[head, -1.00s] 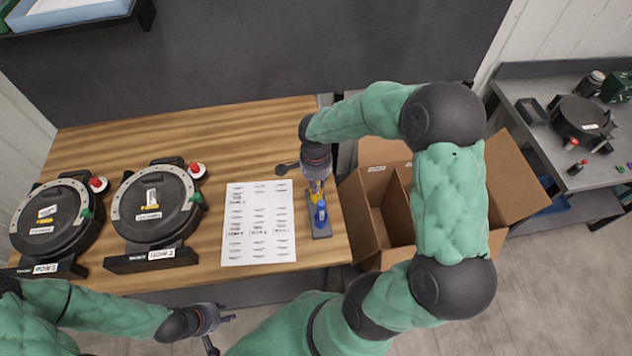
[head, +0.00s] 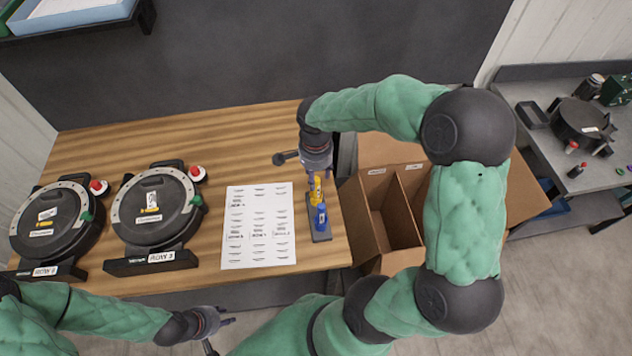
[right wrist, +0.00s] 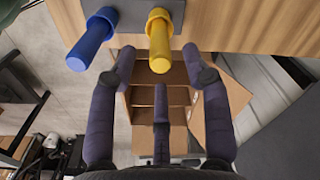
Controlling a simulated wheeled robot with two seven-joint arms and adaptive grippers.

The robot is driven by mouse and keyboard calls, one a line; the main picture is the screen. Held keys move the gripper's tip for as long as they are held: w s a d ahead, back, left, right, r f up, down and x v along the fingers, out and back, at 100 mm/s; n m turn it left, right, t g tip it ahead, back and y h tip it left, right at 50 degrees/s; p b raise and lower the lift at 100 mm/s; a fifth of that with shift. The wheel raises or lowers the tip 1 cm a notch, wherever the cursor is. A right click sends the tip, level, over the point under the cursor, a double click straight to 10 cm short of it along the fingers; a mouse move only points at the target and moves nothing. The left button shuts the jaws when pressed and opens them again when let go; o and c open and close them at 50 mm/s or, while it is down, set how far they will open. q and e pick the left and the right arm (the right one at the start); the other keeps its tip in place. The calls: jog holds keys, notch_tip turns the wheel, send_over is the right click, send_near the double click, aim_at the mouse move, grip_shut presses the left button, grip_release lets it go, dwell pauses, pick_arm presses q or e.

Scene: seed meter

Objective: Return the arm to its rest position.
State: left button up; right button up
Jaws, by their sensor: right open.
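My right gripper (head: 316,168) hangs just above the yellow peg (head: 315,188), with the arm arching in from the right. My left gripper (head: 222,331) is open and empty off the table's front edge.
Two black seed meters (head: 155,208) (head: 50,222) stand at the left of the wooden table (head: 240,130). A printed sheet (head: 258,225) lies beside the stand. An open cardboard box (head: 362,222) is close on the right, under my right arm. A grey side table (head: 550,150) stands further right.

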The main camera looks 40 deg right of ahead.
notch_tip(320, 180, up, 6)
jog(key=shift+r, duration=0.1)
jog(key=shift+a, duration=0.1)
notch_tip(320, 180, up, 9)
jog(key=p, duration=0.9)
jog(key=shift+r+p, duration=0.2)
jog(key=shift+p, duration=0.1)
jog(key=shift+r, duration=0.2)
